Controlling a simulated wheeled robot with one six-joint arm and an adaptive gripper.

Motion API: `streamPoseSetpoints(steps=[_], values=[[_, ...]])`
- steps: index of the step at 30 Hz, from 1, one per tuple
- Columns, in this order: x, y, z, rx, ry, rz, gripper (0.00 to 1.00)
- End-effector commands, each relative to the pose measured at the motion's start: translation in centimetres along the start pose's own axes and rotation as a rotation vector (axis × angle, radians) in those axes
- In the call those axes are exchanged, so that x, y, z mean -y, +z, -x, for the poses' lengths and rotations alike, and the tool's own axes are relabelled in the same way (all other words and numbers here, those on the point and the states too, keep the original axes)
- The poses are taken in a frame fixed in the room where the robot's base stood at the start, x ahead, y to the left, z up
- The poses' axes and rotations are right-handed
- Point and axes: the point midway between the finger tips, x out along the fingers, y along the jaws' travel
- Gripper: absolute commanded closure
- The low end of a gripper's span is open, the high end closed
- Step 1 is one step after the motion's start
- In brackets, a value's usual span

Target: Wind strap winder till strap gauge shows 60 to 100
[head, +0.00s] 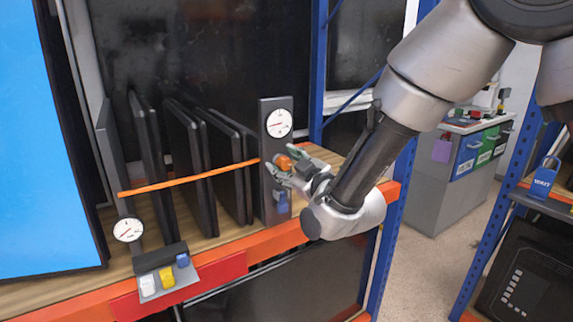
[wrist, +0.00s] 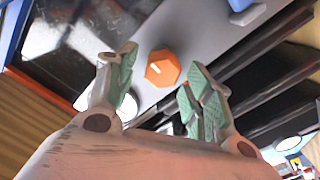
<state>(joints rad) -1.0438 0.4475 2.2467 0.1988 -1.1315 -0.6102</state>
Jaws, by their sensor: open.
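An orange faceted knob, the strap winder (head: 284,161), sits on a dark upright post; in the wrist view the knob (wrist: 163,69) shows a pale line on its face. My gripper (head: 280,163) is open at the post, its green-padded fingers on either side of the knob. In the wrist view the gripper (wrist: 160,63) shows gaps between both fingers and the knob. A white dial gauge (head: 279,123) is above the knob, its needle pointing left; its numbers are too small to read. An orange strap (head: 195,178) runs left from the post across several dark panels.
A second dial (head: 127,230) stands at the lower left, near a box with white, yellow and blue switches (head: 165,277). A blue switch (head: 282,199) is below the knob. Blue rack uprights (head: 391,230) stand to the right, with open floor (head: 430,260) beyond.

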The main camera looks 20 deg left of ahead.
Motion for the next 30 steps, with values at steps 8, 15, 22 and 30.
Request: streamPoseSetpoints(steps=[8, 15, 22, 30], values=[[0.01, 0.01, 0.03, 0.0, 0.0, 0.0, 0.79], [0.01, 0.01, 0.04, 0.0, 0.0, -0.003, 0.94], [-0.03, 0.01, 0.05, 0.0, -0.001, -0.054, 0.94], [-0.19, 0.05, 0.05, 0.001, -0.001, -0.233, 0.94]])
